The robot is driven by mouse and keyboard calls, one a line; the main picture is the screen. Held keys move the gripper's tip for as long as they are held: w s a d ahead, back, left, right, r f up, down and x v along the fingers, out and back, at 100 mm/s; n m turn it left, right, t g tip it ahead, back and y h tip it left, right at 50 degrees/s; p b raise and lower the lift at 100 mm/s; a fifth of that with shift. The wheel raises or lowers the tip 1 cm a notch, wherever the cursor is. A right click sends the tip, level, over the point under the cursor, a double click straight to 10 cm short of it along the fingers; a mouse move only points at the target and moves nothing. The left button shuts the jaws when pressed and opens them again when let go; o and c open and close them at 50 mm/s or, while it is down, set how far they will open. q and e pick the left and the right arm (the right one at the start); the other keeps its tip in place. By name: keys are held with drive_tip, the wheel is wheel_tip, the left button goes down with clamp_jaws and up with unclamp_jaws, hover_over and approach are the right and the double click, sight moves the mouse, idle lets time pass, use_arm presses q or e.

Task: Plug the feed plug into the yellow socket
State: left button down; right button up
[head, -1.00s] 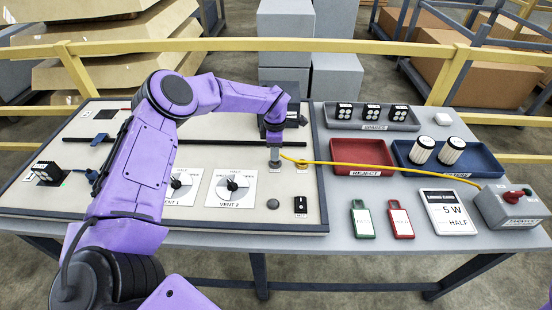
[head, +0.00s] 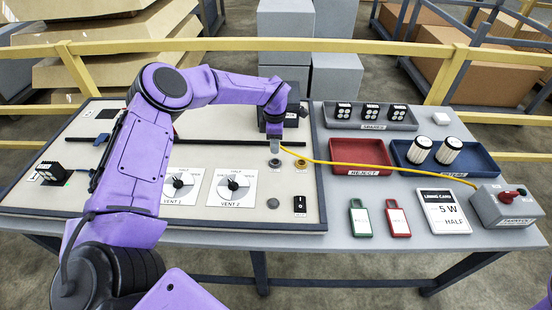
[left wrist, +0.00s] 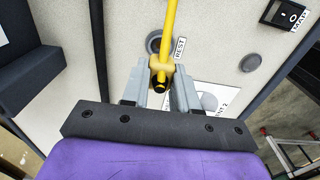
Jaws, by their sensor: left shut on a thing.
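My left gripper (head: 275,145) is shut on the feed plug, and its fingers point down at the panel. The wrist view shows the plug (left wrist: 160,72), yellow with a dark end, between the left gripper's fingers (left wrist: 160,88). The yellow cable (head: 390,166) runs from it to the right. Below the gripper is a round grey rest socket (head: 274,163), labelled REST in the wrist view (left wrist: 153,42). The plug is above the panel, apart from it. The yellow socket (head: 300,165) lies just right of the rest socket, under the cable. My right gripper is out of view.
A dark box (head: 291,113) stands behind the gripper, near a black rail (head: 225,142). Vent dials (head: 233,187) lie in front, with a black switch (head: 300,204) at the right. A red reject tray (head: 362,155) and a grey cable box (head: 507,203) stand right of the panel.

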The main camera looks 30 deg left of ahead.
use_arm(q)
drive_tip(key=s+d+r+m+b, duration=0.2)
drive_tip(key=s+d+m, duration=0.4)
drive_tip(key=m, duration=0.6)
drive_tip(key=s+d+r+m+b, duration=0.1)
drive_tip(key=s+d+r+m, duration=0.1)
drive_tip(key=s+d+m, duration=0.4)
drive_tip(key=d+m, duration=0.5)
drive_tip(key=m, duration=0.1)
drive_tip(key=shift+d+r+b, duration=0.15)
drive_tip(key=shift+r+b, duration=0.15)
drive_tip(key=shift+b, duration=0.05)
drive_tip(key=shift+s, duration=0.15)
